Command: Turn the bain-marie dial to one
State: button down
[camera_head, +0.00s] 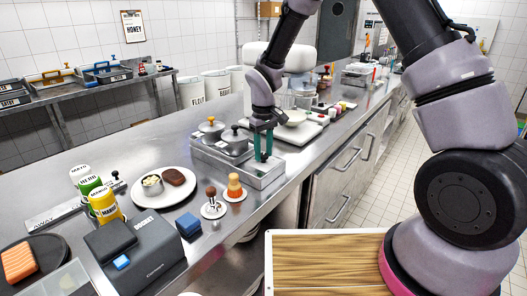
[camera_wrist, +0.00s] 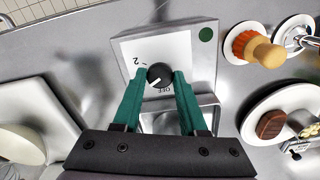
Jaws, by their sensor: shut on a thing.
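The bain-marie (camera_head: 222,163) is a steel unit with lidded pots on the counter; its panel (camera_wrist: 198,62) has a green dot in the wrist view. The round black dial (camera_wrist: 160,75) stands between my green fingers, which touch its two sides. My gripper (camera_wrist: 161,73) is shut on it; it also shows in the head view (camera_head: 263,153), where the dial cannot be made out. The dial's white pointer slants toward the lower left. An OFF mark shows just below the dial and a 2 at its upper left. No 1 is readable; my left finger covers the panel there.

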aim_at(264, 155)
jog(key=shift+c, duration=2.2)
grip_release()
jog(key=shift+r, duration=0.1)
notch_tip(264, 155, up, 11)
